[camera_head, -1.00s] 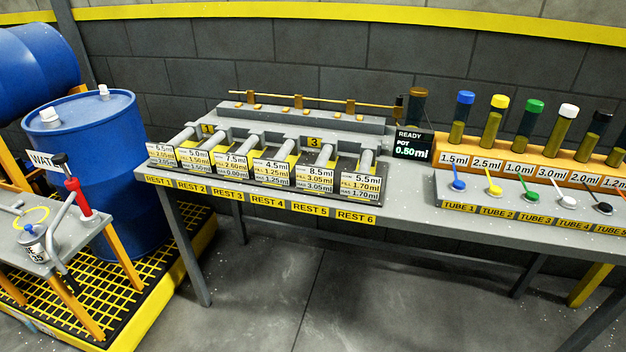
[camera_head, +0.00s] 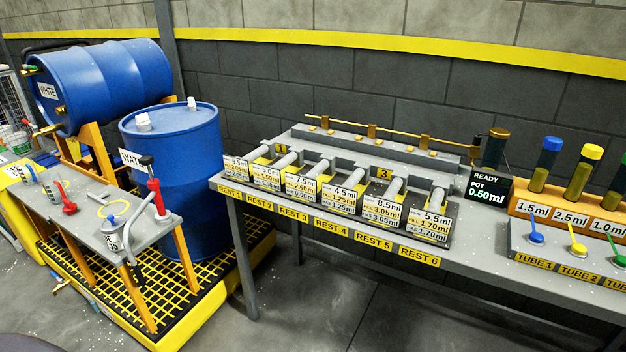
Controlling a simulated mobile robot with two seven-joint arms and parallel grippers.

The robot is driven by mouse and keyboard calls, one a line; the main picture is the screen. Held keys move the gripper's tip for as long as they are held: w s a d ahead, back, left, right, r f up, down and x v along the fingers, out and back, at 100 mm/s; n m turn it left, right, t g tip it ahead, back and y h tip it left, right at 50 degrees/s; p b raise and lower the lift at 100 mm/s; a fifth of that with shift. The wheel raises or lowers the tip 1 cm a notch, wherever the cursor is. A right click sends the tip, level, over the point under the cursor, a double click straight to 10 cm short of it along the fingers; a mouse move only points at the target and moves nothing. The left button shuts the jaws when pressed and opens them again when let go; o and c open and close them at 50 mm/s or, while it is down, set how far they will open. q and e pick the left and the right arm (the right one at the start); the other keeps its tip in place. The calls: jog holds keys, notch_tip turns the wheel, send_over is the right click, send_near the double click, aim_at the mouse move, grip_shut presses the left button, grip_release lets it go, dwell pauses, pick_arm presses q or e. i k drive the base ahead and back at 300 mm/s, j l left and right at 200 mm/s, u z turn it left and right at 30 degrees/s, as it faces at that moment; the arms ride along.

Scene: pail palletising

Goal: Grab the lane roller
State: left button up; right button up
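I cannot make out anything that is clearly a lane roller. Neither of my grippers is in view. Several grey cylinders lie in a rack on the grey table (camera_head: 500,262), behind tags with ml values. The rack's yellow labels run from REST 1 (camera_head: 230,191) to REST 6 (camera_head: 419,257). A brass rod (camera_head: 398,133) runs along the raised block behind them.
A blue upright drum (camera_head: 180,160) stands left of the table on a yellow-edged grate (camera_head: 215,290). A blue drum marked WHITE (camera_head: 110,80) lies on an orange stand. A small bench (camera_head: 85,222) stands in front. Capped tubes (camera_head: 578,178) stand at right. Grey floor (camera_head: 330,305) is open in front.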

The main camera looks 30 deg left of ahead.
aim_at(304, 186)
jog(key=i+j+z, duration=0.15)
jog(key=j+z, duration=0.2)
jog(key=j, duration=0.65)
jog(key=j+z, duration=0.4)
jog(key=j, duration=0.55)
